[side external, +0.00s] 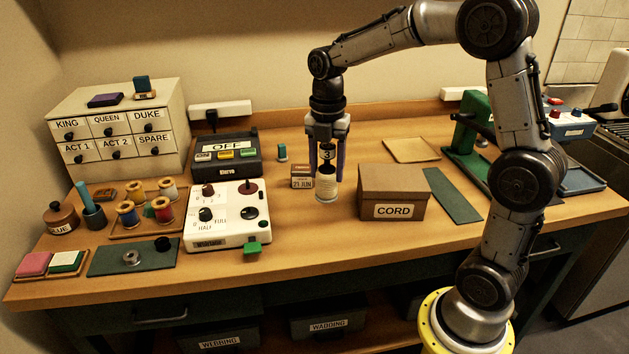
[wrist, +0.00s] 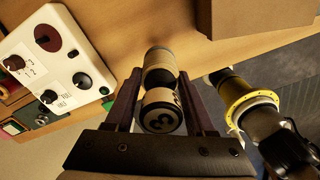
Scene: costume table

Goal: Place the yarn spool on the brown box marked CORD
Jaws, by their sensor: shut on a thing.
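My gripper (side external: 326,176) points down over the middle of the table, its fingers shut on the yarn spool (side external: 326,187).
A small tan box (side external: 302,182) stands close left of the spool. Left of that are a white control panel (side external: 222,222) and a dark device reading OFF (side external: 226,165). A green mat (side external: 453,197) lies right of the CORD box.

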